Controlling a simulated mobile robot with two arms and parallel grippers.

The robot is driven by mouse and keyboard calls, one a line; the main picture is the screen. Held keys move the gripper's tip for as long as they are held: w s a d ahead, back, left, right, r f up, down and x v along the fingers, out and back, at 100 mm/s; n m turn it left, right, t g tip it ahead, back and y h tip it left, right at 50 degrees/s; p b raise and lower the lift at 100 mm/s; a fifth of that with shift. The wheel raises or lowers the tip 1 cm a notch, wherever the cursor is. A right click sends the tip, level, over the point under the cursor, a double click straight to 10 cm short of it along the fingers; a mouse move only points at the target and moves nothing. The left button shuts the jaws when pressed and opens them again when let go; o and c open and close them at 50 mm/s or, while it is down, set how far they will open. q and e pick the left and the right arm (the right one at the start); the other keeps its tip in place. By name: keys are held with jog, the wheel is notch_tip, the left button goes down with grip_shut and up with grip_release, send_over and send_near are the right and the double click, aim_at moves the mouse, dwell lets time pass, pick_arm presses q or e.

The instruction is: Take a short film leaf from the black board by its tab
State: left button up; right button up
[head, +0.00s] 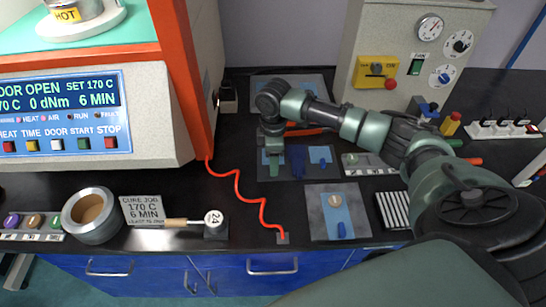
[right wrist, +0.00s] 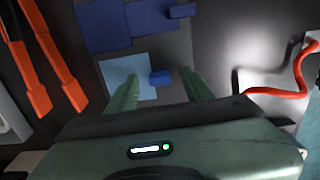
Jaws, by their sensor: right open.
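The black board (head: 309,176) lies flat on the dark bench in the head view, with blue film leaves side by side. A light blue leaf (right wrist: 117,75) with a small blue tab (right wrist: 161,78) lies on it in the right wrist view. My right gripper (head: 271,168) is open over the board's left end; its fingers (right wrist: 165,88) appear on either side of that tab, not closed on it. I cannot tell the remaining height. A dark blue leaf (head: 297,156) lies beside it, and another blue leaf (head: 319,153) is farther right. My left gripper is not in view.
Orange-handled tools (right wrist: 50,65) lie behind the board. A red cable (head: 241,195) runs on its left. A grey board (head: 350,229) with a disc and blue piece is nearer the front edge. The rheometer (head: 90,140) stands left, a grey machine (head: 400,60) behind right.

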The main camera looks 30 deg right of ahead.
grip_shut()
jog(key=shift+r, duration=0.15)
